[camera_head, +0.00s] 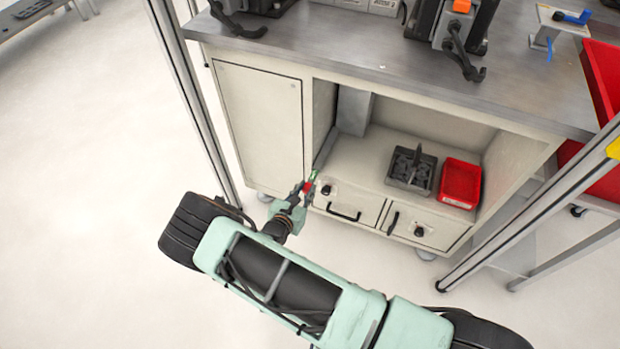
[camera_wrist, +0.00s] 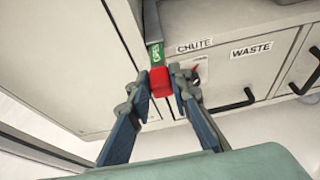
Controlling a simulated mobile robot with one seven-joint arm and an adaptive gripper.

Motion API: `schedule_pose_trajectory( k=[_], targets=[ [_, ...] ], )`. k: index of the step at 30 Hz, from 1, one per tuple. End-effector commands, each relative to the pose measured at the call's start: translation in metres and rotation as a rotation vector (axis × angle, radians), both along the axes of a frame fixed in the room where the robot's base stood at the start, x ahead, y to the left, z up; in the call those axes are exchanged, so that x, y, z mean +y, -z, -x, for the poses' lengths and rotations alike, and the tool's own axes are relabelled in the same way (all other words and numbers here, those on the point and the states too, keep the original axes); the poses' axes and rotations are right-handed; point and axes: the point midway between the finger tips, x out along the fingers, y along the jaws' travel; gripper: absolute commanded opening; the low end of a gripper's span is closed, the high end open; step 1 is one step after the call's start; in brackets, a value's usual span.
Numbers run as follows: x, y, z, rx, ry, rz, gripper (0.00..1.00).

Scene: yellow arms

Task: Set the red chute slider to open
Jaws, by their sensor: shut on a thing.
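The red chute slider (camera_wrist: 160,82) sits at the lower end of a grey strip beside the CHUTE label in the wrist view. A green marking (camera_wrist: 156,55) shows on the strip just above the red part. My gripper (camera_wrist: 160,88) is shut on the red slider, with one finger on each side of it. In the head view my gripper (camera_head: 307,188) is at the front edge of the cabinet, where the red slider shows only as a small patch between the fingers.
A cabinet door (camera_head: 260,118) stands left of the slider. Drawers with black handles (camera_head: 345,215) lie to its right, one marked WASTE. The open shelf holds a grey bin (camera_head: 425,184) and a red bin (camera_head: 460,184). Metal frame posts (camera_head: 195,100) stand at both sides.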

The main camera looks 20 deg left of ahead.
Motion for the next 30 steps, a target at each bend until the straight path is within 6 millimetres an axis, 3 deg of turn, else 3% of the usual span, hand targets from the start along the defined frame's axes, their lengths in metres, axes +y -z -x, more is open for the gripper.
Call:
schedule_pose_trajectory(
  k=[9,10,14,23,30],
  targets=[
    [0.0,0.001,0.01,0.003,0.001,0.001,0.0],
    [0.0,0.001,0.01,0.004,0.001,0.001,0.22],
    [0.0,0.001,0.009,0.003,0.0,0.001,0.36],
    [0.001,0.0,0.009,0.001,0.0,0.001,0.36],
    [0.005,-0.013,0.038,0.002,-0.003,0.0,0.36]
  ],
)
